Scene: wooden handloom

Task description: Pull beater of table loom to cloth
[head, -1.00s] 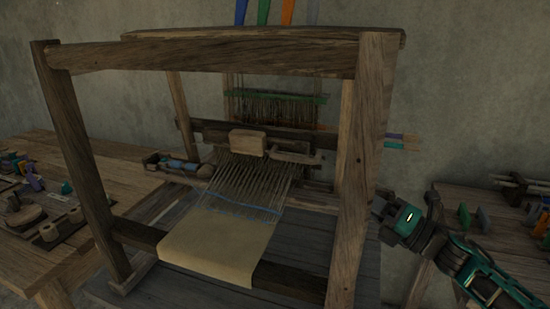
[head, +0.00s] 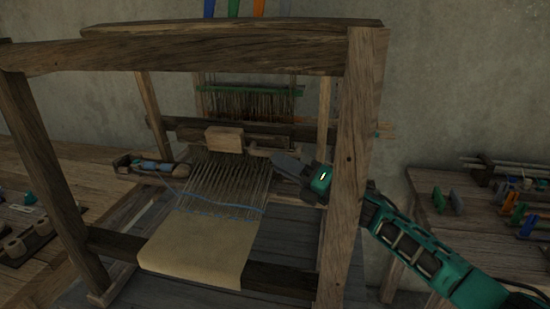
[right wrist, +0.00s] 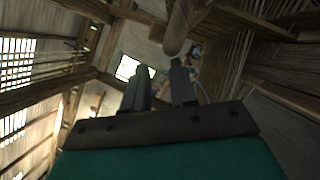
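The table loom stands in front of me. Its beater (head: 185,130) is a dark crossbar with a pale wooden block (head: 224,139) at its middle, behind the stretched warp threads (head: 228,182). The tan cloth (head: 200,243) hangs over the front beam, well in front of the beater, with blue weft near its upper edge. My right gripper (head: 278,163) reaches in past the loom's right front post, right of the warp and apart from the pale block. In the right wrist view its two fingers (right wrist: 160,84) stand apart with nothing between them. My left gripper is out of view.
The right front post (head: 350,170) stands in front of part of my right arm. A shuttle (head: 150,165) with blue yarn lies left of the warp. Side tables with tools stand left (head: 75,185) and right (head: 425,225). A top beam (head: 200,55) spans the front.

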